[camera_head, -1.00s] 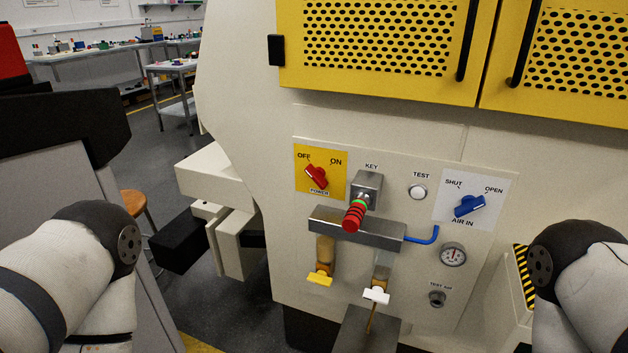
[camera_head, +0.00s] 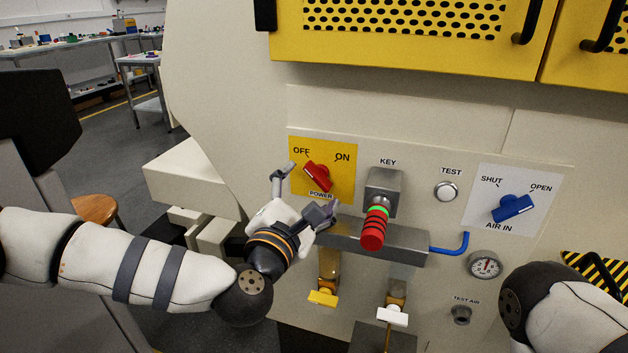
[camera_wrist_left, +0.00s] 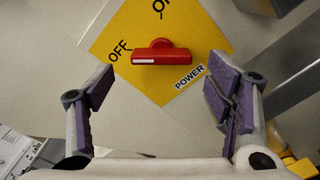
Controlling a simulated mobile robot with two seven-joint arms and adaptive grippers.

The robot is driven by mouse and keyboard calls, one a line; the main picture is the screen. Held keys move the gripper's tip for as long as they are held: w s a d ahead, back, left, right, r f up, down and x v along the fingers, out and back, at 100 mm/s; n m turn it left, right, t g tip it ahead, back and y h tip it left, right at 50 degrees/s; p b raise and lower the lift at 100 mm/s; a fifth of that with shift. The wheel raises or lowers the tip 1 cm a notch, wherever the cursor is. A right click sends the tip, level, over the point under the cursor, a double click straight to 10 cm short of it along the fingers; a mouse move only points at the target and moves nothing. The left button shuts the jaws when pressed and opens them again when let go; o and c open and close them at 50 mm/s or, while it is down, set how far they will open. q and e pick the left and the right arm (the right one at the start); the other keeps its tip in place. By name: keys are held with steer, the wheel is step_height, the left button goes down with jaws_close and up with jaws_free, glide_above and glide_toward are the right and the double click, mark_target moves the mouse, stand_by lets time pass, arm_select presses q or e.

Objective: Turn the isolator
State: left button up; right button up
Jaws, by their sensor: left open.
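The isolator is a red rotary knob (camera_head: 318,177) on a yellow POWER plate (camera_head: 338,182) marked OFF and ON. In the left wrist view the red knob (camera_wrist_left: 161,53) has a white line on its end towards OFF. My left gripper (camera_head: 309,187) is in front of the plate with its fingers spread. In the wrist view its purple-padded fingers (camera_wrist_left: 161,88) stand to either side of the knob, lower in the picture, with nothing between them. They look apart from the knob. Only part of my right arm shows at the lower right; its gripper is out of view.
Right of the isolator a key block (camera_head: 384,183) holds a red and green barrel (camera_head: 373,228), above a grey bar (camera_head: 400,243). A TEST button (camera_head: 446,191), blue AIR IN knob (camera_head: 513,208) and gauge (camera_head: 486,265) are further right. Yellow perforated doors (camera_head: 400,62) are above.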

mark_target(315, 181)
arm_select(q)
steer(key=x, duration=0.4)
arm_select(e)
steer(key=shift+s+f, duration=0.1)
arm_select(q)
steer(key=c, duration=1.2)
steer(key=shift+o, duration=0.2)
